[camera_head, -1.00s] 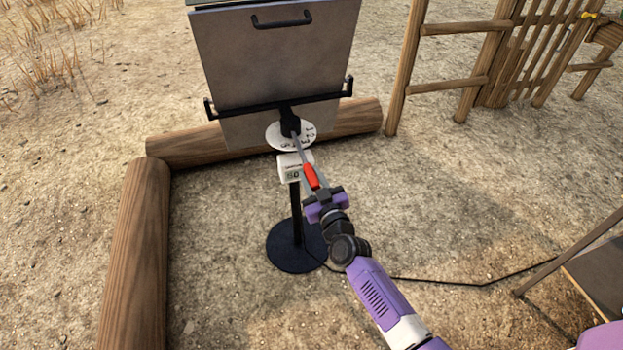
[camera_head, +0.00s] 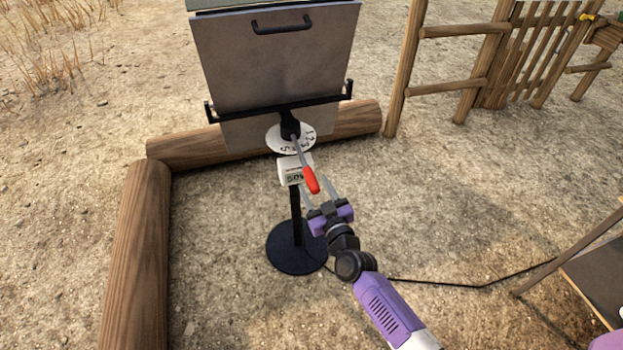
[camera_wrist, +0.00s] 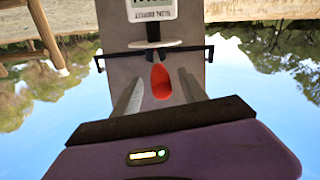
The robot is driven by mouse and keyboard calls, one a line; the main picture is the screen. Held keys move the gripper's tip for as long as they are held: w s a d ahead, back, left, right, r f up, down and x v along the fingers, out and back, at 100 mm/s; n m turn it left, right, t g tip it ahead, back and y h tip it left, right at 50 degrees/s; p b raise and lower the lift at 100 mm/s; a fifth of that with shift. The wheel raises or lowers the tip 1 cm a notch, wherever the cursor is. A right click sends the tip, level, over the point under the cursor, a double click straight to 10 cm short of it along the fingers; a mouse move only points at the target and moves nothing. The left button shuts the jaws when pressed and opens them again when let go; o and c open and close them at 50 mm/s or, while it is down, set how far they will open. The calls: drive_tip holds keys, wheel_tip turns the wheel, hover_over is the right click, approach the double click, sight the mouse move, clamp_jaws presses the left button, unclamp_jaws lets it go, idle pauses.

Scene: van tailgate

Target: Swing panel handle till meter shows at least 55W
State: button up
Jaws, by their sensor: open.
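The grey panel (camera_head: 278,65) stands tilted on a black post with a round black base (camera_head: 297,248). Its handle is a thin metal lever with a red grip (camera_head: 311,180), pointing down and to the right from the white numbered dial (camera_head: 290,138). The white meter (camera_head: 293,171) is on the post below the dial; its digits are too small to read surely. My gripper (camera_head: 315,184) is open, with a finger on either side of the red grip's end. In the wrist view the red grip (camera_wrist: 160,82) sits between the open fingers with gaps; the meter (camera_wrist: 151,8) is cut off.
Logs (camera_head: 137,262) border the ground on the left and behind the post. A wooden fence (camera_head: 470,60) stands at back right. A black cable (camera_head: 450,284) runs right along the ground towards a dark table-like thing (camera_head: 592,275).

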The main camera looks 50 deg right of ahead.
drive_tip(key=shift+p+v, duration=0.3)
drive_tip(key=shift+v, duration=2)
drive_tip(key=shift+r+m, duration=0.1)
drive_tip(key=shift+m, duration=0.2)
drive_tip(key=s+a+r+n+y, duration=0.1)
drive_tip(key=s+a+r+y, duration=0.2)
drive_tip(key=s+a, duration=0.5)
drive_tip(key=s+a+r+n+y+p, duration=0.1)
drive_tip(key=s+a+r+n+y, duration=0.1)
drive_tip(key=s+a+r, duration=0.4)
drive_tip(key=s+a+r+n+y, duration=0.1)
drive_tip(key=s+a+r+y, duration=0.3)
drive_tip(key=s+a, duration=0.5)
drive_tip(key=s+r, duration=0.1)
drive_tip(key=s, duration=0.4)
drive_tip(key=shift+a+r+n+g, duration=0.25)
drive_tip(key=shift+a+n+g, duration=0.1)
drive_tip(key=shift+n+g, duration=0.05)
